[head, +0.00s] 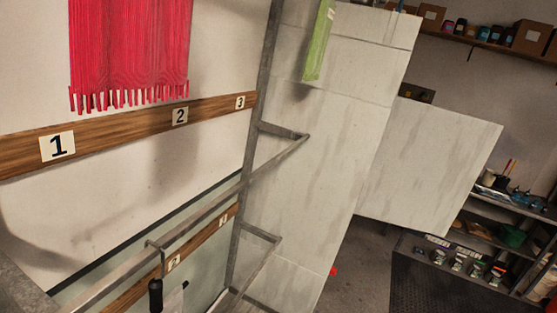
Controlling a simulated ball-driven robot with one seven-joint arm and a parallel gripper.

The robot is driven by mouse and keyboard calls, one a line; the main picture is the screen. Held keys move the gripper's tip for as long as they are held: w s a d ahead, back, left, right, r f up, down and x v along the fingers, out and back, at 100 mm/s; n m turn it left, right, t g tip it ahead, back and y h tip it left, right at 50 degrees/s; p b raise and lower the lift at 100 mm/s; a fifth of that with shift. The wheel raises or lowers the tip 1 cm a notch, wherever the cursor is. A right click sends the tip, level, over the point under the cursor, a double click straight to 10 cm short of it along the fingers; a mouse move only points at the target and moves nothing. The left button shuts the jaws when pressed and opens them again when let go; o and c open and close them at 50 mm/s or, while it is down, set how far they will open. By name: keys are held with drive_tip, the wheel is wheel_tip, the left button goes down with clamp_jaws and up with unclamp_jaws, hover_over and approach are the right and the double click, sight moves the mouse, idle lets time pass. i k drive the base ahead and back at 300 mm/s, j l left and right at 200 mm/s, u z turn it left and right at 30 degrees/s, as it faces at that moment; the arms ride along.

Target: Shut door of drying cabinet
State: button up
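I cannot tell for sure which part is the drying cabinet. A white, grey-streaked panel (440,165) stands out to the right of a tall tiled wall section (310,150); it may be the cabinet's door, standing open, but its hinge and handle do not show. A grey metal frame (255,130) with projecting bars crosses the middle. My gripper does not show clearly; a small black upright piece (155,295) at the bottom edge cannot be identified.
A red fringed cloth (130,50) hangs above a wooden rail (100,134) numbered 1 to 3. A green strip (319,40) hangs at the top. Loaded shelves (475,262) stand at right. Bare floor (360,270) shows below the panel.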

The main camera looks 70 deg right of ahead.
sight(429, 159)
drive_tip(key=z, duration=2)
drive_tip(key=i+l+z, duration=0.25)
drive_tip(key=z, duration=0.25)
drive_tip(key=i+l+z, duration=0.25)
drive_tip(key=z, duration=0.2)
drive_tip(key=i+z, duration=0.5)
drive_tip(key=i+l, duration=0.1)
drive_tip(key=i, duration=5.5)
drive_tip(key=i+u, duration=0.15)
drive_tip(key=u, duration=0.25)
drive_tip(key=i+u, duration=0.15)
drive_tip(key=u, duration=0.25)
drive_tip(key=i+u, duration=0.1)
drive_tip(key=u, duration=0.3)
drive_tip(key=i+l+u, duration=0.15)
drive_tip(key=u, duration=0.25)
drive_tip(key=i+l+u, duration=0.1)
drive_tip(key=u, duration=0.3)
